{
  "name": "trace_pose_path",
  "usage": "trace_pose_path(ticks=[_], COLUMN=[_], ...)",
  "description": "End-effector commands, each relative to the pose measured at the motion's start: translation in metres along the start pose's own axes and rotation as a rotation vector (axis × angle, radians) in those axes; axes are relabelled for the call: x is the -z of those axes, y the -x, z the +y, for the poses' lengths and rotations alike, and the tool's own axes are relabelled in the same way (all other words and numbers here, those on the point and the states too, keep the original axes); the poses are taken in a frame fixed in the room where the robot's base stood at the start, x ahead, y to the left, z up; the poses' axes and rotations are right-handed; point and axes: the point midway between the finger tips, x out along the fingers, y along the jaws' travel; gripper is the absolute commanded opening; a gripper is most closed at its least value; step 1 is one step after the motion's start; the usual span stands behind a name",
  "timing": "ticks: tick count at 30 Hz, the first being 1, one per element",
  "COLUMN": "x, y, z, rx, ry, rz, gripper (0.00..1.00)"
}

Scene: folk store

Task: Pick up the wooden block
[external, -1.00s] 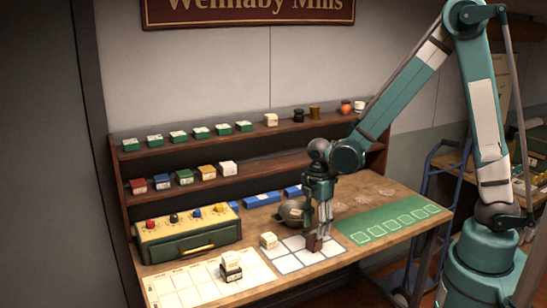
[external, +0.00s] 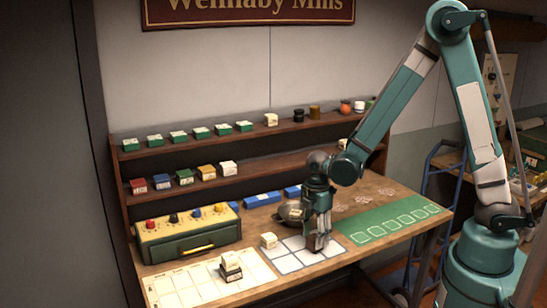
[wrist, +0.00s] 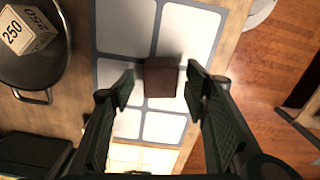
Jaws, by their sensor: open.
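The wooden block (wrist: 160,77) is a small dark brown block on the white-squared mat (wrist: 184,30). In the wrist view it sits between the two open fingers of my gripper (wrist: 160,88), with a gap on each side. In the external view my gripper (external: 318,244) is low over the mat (external: 290,262), pointing down. There the block (external: 311,243) is mostly hidden by the fingers.
A metal pan (external: 291,212) stands just behind my gripper, holding a block marked 250 (wrist: 28,30). A yellow-and-green box (external: 187,236) stands further left. A green mat (external: 395,224) lies to the right.

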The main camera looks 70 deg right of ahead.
Motion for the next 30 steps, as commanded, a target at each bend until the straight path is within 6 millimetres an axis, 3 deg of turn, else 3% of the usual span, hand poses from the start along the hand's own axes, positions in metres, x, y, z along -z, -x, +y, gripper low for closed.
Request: trace_pose_path(ticks=[6,22,30], x=[-0.0003,-0.0002,-0.0002], y=[-0.0083,-0.0084,-0.0084], z=[-0.0004,-0.0004,-0.0004], rx=[0.000,0.000,0.000], ry=[0.000,0.000,0.000], rz=[0.000,0.000,0.000], gripper=[0.46,0.46,0.16])
